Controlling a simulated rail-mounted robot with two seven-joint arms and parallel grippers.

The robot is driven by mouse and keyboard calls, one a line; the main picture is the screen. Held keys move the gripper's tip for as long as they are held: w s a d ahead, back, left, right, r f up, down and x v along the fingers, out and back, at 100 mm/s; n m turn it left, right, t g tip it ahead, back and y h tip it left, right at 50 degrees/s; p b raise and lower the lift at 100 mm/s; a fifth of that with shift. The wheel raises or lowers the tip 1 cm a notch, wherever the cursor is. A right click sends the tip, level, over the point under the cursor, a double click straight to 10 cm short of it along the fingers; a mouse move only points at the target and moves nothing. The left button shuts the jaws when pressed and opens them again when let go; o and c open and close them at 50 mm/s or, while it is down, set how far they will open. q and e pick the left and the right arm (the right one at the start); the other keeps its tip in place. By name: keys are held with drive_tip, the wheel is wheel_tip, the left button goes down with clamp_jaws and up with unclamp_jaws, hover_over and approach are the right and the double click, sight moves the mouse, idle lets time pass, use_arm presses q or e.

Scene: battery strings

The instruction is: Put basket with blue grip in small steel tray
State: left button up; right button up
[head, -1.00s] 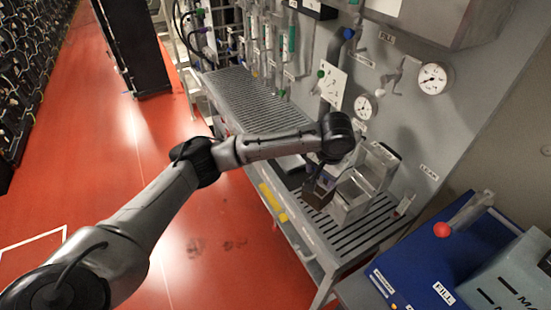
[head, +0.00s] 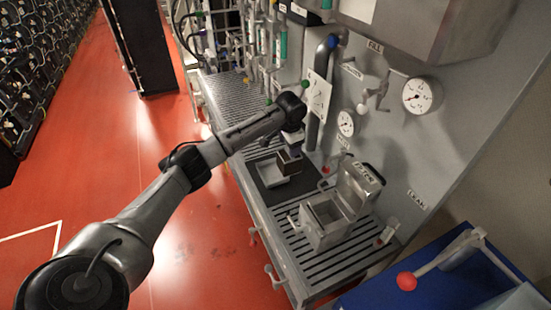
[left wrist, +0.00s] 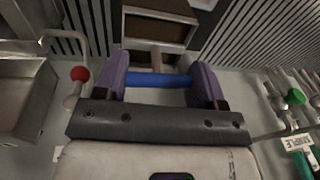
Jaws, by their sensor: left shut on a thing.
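My left gripper (left wrist: 160,82) has purple fingers shut on the blue grip (left wrist: 150,80) of the basket. The basket shows as a dark, brownish box (head: 289,160) under the gripper in the head view, and beyond the blue grip in the left wrist view (left wrist: 158,30). It hangs over or right beside the back right part of the small steel tray (head: 272,180). I cannot tell whether it touches the tray. The tray is shallow and pale, on a dark mat. My right gripper is not in view.
A steel box (head: 318,238) with a raised lid stands on the slatted bench in front of the tray. A wall panel with gauges (head: 422,95) and valves rises behind. A red-knobbed lever (head: 406,281) stands at the lower right. Slatted bench farther back (head: 230,97) is clear.

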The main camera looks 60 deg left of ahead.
use_arm(q)
drive_tip(key=s+a+f+b, duration=0.1)
drive_tip(key=s+a+f, duration=0.1)
drive_tip(key=a+f, duration=0.6)
drive_tip(key=shift+a+f+b, duration=0.15)
drive_tip(key=shift+f+b, duration=0.15)
drive_tip(key=shift+f, duration=0.35)
drive_tip(key=o, duration=1.3)
drive_tip(key=shift+f, duration=0.1)
drive_tip(key=r, duration=0.4)
drive_tip(key=d+r+p, duration=0.1)
drive_tip(key=r, duration=0.3)
drive_tip(key=s+r, duration=0.1)
drive_tip(key=r, duration=0.3)
drive_tip(key=shift+s+d+r+p, duration=0.1)
drive_tip(key=shift+d+p, duration=0.15)
drive_tip(key=shift+p, duration=0.1)
